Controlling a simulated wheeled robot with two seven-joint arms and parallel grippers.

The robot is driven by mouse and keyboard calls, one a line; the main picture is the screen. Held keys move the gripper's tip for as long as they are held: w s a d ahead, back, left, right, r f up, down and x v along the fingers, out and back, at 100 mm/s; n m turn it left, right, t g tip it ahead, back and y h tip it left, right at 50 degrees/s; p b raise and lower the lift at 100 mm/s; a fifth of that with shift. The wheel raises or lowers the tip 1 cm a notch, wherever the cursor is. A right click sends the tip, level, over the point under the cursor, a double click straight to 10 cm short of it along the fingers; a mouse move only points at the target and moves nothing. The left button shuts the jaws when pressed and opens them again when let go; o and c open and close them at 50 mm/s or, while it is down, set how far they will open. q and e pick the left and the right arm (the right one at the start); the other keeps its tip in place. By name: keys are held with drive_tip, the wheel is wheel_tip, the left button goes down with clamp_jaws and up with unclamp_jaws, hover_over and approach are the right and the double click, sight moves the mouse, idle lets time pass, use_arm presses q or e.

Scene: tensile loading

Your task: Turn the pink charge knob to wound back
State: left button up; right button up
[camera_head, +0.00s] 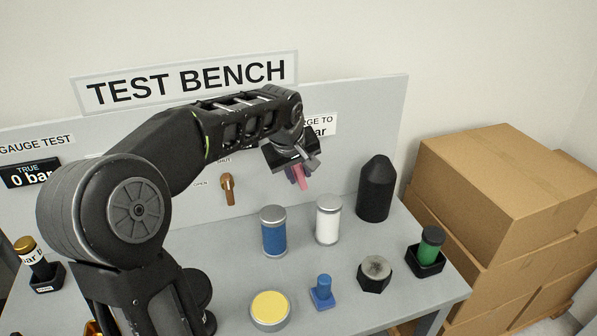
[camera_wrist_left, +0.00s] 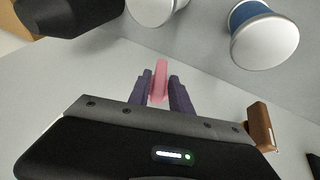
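The pink charge knob (camera_head: 299,178) is on the upright grey panel, below the partly covered "charge to" sign. My left gripper (camera_head: 293,164) is at the knob, and its wrist hides part of it. In the left wrist view the pink knob (camera_wrist_left: 160,80) lies between the two dark fingers of my left gripper (camera_wrist_left: 160,91). The fingers sit close against both sides of it, shut on it. The knob's scale marks are hidden. My right gripper is not in view.
A brown valve handle (camera_head: 228,189) is on the panel to the left. Blue (camera_head: 274,234) and white (camera_head: 328,222) cylinders and a black bottle-shaped piece (camera_head: 375,190) stand on the bench below. Cardboard boxes (camera_head: 500,190) are stacked at the right.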

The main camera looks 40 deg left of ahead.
use_arm(q)
clamp_jaws()
idle(0.4)
drive_tip(key=shift+w+d+m+g+y+p, duration=0.15)
drive_tip(key=shift+w+m+g+y+p, duration=0.1)
drive_tip(key=shift+g+y+p, duration=0.6)
drive_tip(key=shift+w+d+m+g+y+p, duration=0.2)
drive_tip(key=shift+g+y+p, duration=0.2)
drive_tip(key=shift+g+p, duration=0.7)
drive_tip(key=shift+w+d+m+g+y+p, duration=0.1)
drive_tip(key=shift+w+m+g+y+p, duration=0.15)
drive_tip(key=shift+g+y+p, duration=0.7)
drive_tip(key=shift+h, duration=0.3)
drive_tip(key=shift+o, duration=1.7)
unclamp_jaws()
